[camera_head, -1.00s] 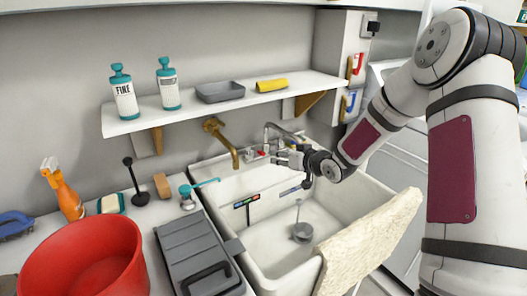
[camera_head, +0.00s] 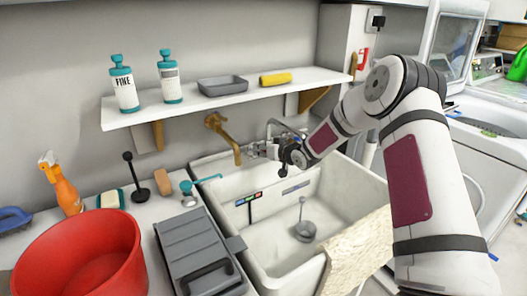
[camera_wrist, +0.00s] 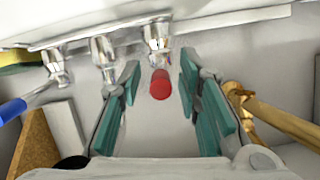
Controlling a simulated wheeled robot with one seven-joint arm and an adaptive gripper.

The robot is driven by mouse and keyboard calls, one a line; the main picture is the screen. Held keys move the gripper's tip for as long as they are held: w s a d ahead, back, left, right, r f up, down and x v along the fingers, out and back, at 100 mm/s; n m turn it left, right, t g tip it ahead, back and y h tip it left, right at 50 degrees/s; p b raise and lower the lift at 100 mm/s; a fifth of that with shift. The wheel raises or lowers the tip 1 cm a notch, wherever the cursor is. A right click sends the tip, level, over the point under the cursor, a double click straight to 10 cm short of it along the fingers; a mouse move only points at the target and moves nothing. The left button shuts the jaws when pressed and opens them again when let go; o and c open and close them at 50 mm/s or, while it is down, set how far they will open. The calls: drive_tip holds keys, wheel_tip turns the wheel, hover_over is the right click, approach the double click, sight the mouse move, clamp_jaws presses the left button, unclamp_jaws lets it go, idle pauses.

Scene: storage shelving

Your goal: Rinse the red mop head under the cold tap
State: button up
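My gripper (camera_head: 250,151) is over the back of the white sink (camera_head: 357,188), close to the chrome tap (camera_head: 285,130) and brass tap (camera_head: 222,135). In the wrist view my gripper (camera_wrist: 158,95) is open, its teal fingers wide apart. A red tap handle (camera_wrist: 160,85) lies between them under a chrome fitting (camera_wrist: 156,40); no finger appears to touch it. A blue handle (camera_wrist: 12,110) is at the far left, outside the fingers. Brass pipework (camera_wrist: 275,117) is just right of the right finger. I cannot make out a red mop head in either view.
A shelf (camera_head: 215,100) with bottles hangs above the counter. A red tub (camera_head: 85,255) and a grey lidded box (camera_head: 195,250) stand left of the sink. A grey plunger-like object (camera_head: 305,231) is in the basin. A pale cloth (camera_head: 358,255) covers the front right rim.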

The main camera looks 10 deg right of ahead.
clamp_jaws()
drive_tip(key=a+m+h+b, duration=0.2)
drive_tip(key=m+h+b, duration=0.1)
drive_tip(key=shift+s+a+t, duration=0.15)
drive_tip(key=shift+a+t, duration=0.1)
drive_tip(key=shift+t, duration=0.15)
idle(0.4)
unclamp_jaws()
